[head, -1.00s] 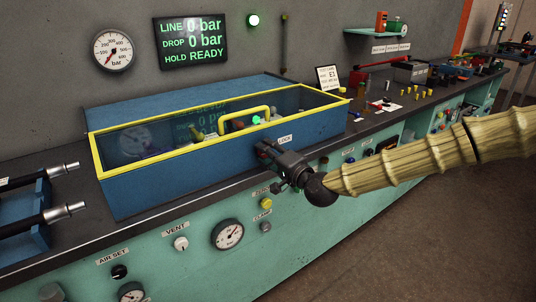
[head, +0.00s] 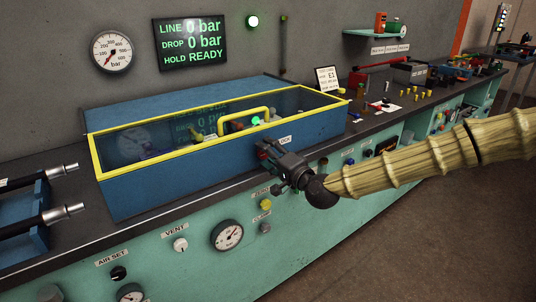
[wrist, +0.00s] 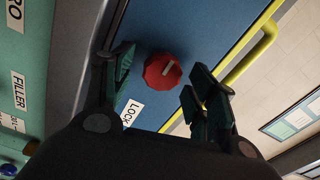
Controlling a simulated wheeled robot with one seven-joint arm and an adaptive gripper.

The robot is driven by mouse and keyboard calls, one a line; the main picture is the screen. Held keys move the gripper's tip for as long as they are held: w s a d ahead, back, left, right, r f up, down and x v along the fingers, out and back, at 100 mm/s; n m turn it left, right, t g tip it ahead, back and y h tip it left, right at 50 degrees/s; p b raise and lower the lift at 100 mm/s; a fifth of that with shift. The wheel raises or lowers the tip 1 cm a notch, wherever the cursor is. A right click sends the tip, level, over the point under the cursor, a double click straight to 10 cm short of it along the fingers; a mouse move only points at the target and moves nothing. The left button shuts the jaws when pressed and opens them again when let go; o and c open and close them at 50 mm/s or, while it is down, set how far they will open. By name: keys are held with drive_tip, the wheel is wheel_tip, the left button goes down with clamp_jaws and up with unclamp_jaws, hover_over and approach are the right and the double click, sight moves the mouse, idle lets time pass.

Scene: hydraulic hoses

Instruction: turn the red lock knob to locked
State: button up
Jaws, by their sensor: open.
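The red lock knob (wrist: 162,71) sits on the blue front wall of the test box in the wrist view, with a pale pointer line on its face. A white LOCK label (wrist: 131,112) is beside it. My gripper (wrist: 155,88) is open, with one dark green finger on each side of the knob and visible gaps between. I cannot tell how far the fingertips reach past it. In the head view my gripper (head: 277,162) is at the front of the blue box (head: 190,180) and hides most of the knob. The yellow-framed clear lid (head: 130,137) lies shut.
The bench front below carries the VENT knob (head: 180,244), a gauge (head: 227,235) and a yellow button (head: 265,204). Hose ends (head: 62,213) lie on the left. The wall display (head: 190,41) reads LINE 0 bar, DROP 0 bar, HOLD READY.

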drive_tip(key=v, duration=1.1)
drive_tip(key=shift+s+d, duration=0.2)
drive_tip(key=shift+s, duration=0.05)
drive_tip(key=s+f+n+g+h+p, duration=0.1)
drive_tip(key=s+f+g+p, duration=0.15)
drive_tip(key=s+f, duration=0.5)
drive_tip(key=s+f+n+g+h+p, duration=0.1)
drive_tip(key=s+f+g+h+p, duration=0.3)
drive_tip(key=f, duration=0.7)
drive_tip(key=s+f+n+g+y, duration=0.1)
drive_tip(key=s+f+g, duration=0.1)
drive_tip(key=s+f, duration=0.6)
drive_tip(key=s+d+f+n+g+h+p, duration=0.1)
drive_tip(key=s+d+f+g+h, duration=0.1)
drive_tip(key=s+d, duration=0.3)
drive_tip(key=s+d+f+n+g+h+p, duration=0.2)
drive_tip(key=s+d+f, duration=0.2)
drive_tip(key=s, duration=0.6)
drive_tip(key=s+d+f+n+g+h+p, duration=0.1)
drive_tip(key=s+d+f+g+h+p, duration=0.1)
drive_tip(key=s+d+f, duration=0.2)
drive_tip(key=s+d, duration=0.2)
drive_tip(key=s, duration=0.2)
drive_tip(key=shift+d+n+h, duration=0.15)
drive_tip(key=shift+n+h, duration=0.15)
